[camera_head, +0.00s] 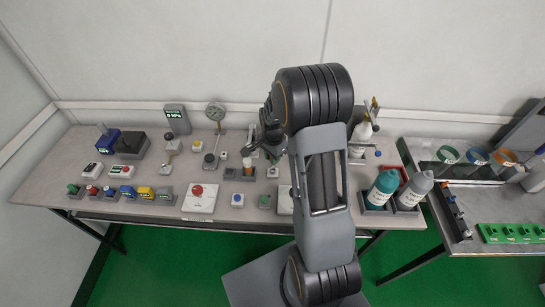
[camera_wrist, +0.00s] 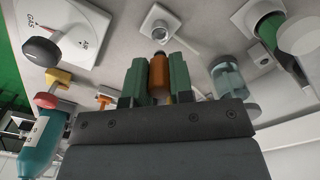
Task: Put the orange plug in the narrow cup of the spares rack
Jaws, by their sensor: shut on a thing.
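My gripper (camera_wrist: 160,82) is shut on the orange plug (camera_wrist: 158,76). In the wrist view the plug stands between the two green fingers, with a dark tip showing. In the head view the gripper (camera_head: 262,147) is over the middle of the table, partly hidden by my arm. A small orange-and-white thing (camera_head: 247,163) shows just below it; I cannot tell whether it is the held plug. Small dark grey holders (camera_head: 231,173) stand close by, but I cannot tell which is the spares rack or its narrow cup.
A red button box (camera_head: 199,197) and small coloured testers (camera_head: 145,192) are to the left. Teal (camera_head: 382,187) and grey bottles (camera_head: 414,190) stand right. A gauge (camera_head: 215,112) stands behind.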

